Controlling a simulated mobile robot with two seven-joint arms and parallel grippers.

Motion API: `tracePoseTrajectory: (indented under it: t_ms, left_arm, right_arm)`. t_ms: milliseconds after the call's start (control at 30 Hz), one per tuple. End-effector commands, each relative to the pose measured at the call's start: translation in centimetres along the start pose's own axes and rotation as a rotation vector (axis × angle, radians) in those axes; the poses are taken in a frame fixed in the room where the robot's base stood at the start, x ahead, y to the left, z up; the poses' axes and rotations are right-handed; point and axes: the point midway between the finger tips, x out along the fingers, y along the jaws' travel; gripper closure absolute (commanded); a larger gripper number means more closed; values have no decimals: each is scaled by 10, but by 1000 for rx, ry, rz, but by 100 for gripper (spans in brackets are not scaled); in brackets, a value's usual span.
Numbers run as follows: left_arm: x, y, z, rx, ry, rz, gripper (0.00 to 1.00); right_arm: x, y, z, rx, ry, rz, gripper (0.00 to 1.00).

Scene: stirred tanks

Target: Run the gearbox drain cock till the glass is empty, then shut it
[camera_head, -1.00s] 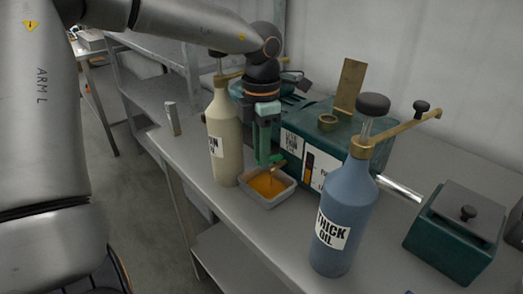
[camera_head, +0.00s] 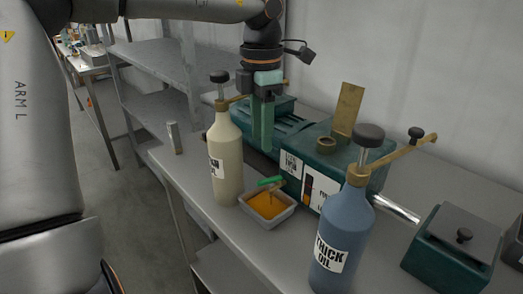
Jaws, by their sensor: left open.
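The gearbox (camera_head: 345,150) is a dark green housing on the bench with its lid plate standing up. Its narrow sight glass (camera_head: 308,188) sits on the front between white labels; it looks dark above and orange-brown low down, too small to read exactly. The drain cock's green handle (camera_head: 271,181) sticks out at the gearbox's lower left. Below it a grey tray (camera_head: 290,214) holds orange oil (camera_head: 267,205), and a thin orange stream seems to fall into it. My left gripper (camera_head: 262,148) is open and empty, above and behind the handle, apart from it. My right gripper is out of view.
A cream oil bottle (camera_head: 226,160) stands left of the tray, close to my gripper. A blue thick oil bottle (camera_head: 342,235) stands in front of the gearbox.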

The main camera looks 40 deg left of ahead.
Motion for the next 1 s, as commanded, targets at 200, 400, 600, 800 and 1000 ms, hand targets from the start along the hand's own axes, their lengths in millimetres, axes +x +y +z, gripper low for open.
tracePoseTrajectory:
  t_ms: [200, 400, 600, 800, 1000]
  left_arm:
    - [-26, 0, 0, 0, 1, 1, 55]
    - [-29, 0, 0, 1, 1, 0, 55]
    - [-28, 0, 0, 1, 1, 0, 55]
    - [-28, 0, 0, 1, 1, 0, 55]
    - [-28, 0, 0, 1, 1, 0, 55]
  right_arm:
    - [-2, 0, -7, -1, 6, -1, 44]
    - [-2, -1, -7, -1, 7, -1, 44]
    - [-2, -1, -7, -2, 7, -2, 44]
    - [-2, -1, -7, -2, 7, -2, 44]
    - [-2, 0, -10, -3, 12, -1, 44]
